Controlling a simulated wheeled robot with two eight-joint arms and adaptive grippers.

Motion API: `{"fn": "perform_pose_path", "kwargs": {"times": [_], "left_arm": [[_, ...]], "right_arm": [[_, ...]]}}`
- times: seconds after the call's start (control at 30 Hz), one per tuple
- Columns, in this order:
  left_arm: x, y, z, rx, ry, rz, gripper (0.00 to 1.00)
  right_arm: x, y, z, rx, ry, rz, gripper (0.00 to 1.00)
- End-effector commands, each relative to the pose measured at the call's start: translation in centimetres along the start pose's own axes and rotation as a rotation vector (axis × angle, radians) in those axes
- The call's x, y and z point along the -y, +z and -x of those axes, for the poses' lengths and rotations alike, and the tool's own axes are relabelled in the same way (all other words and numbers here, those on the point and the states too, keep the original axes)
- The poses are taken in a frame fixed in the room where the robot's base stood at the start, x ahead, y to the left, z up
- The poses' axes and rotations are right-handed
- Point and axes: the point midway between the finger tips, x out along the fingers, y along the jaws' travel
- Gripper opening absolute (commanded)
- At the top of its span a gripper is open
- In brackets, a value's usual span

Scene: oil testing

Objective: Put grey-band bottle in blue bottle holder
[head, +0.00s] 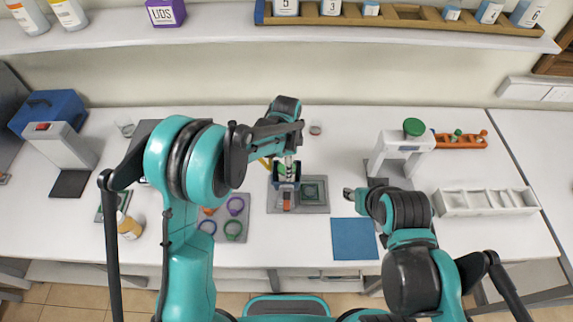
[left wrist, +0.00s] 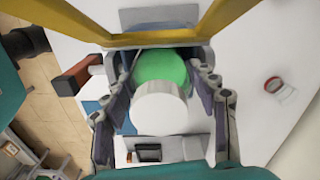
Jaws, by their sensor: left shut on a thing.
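My left gripper (head: 287,163) is over the blue bottle holder (head: 276,186), which stands on a grey plate. In the left wrist view my left gripper (left wrist: 160,108) has its fingers on both sides of a bottle with a white round end (left wrist: 160,110). A green round part (left wrist: 162,68) shows just beyond that end. The bottle's grey band is hidden or too small to make out. I cannot tell whether the bottle is fully seated in the holder. My right gripper (head: 353,194) is by the blue mat, its fingers too small to read.
A blue mat (head: 354,240) lies right of the grey plate (head: 323,208). A white device with a green top (head: 413,128) and a white tray (head: 487,213) stand at the right.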

Motion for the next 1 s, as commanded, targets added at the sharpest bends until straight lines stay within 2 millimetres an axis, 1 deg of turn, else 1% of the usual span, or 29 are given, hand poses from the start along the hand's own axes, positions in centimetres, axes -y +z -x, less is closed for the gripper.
{"fn": "perform_pose_path", "kwargs": {"times": [0.07, 0.27, 0.4, 0.43, 0.47, 0.5, 0.83, 0.93, 1.0], "left_arm": [[0.0, 0.0, -0.4, 0.000, 0.000, 0.000, 0.12], [0.0, 0.0, -0.4, 0.000, 0.000, 0.000, 0.12], [0.0, 0.0, -0.8, 0.000, 0.000, 0.000, 0.12], [0.0, 0.0, -0.7, 0.000, 0.000, 0.000, 0.66], [0.0, 0.0, -0.7, 0.000, 0.000, 0.000, 0.74], [0.0, 0.0, -0.7, 0.000, 0.000, 0.000, 0.79], [0.0, 0.0, -0.4, 0.000, 0.000, 0.000, 0.79], [0.0, 0.0, 0.3, 0.000, 0.000, 0.000, 0.79], [0.0, 0.0, 1.5, 0.000, 0.000, 0.000, 0.79]], "right_arm": [[0.0, 0.0, 0.0, 0.000, 0.000, 0.000, 0.40], [0.0, 0.0, 0.0, 0.000, 0.000, 0.000, 0.40], [0.0, 0.3, -0.4, 0.000, 0.000, 0.000, 0.40], [0.0, 0.2, -0.3, 0.000, 0.000, 0.000, 0.40], [0.0, 0.2, -0.3, 0.000, 0.000, 0.000, 0.40], [0.0, 0.2, -0.3, 0.000, 0.000, 0.000, 0.40], [0.0, 0.1, -0.1, 0.000, 0.000, 0.000, 0.40], [0.0, -0.1, 0.1, 0.000, 0.000, 0.000, 0.40], [0.0, -0.1, 0.1, 0.000, 0.000, 0.000, 0.40]]}}
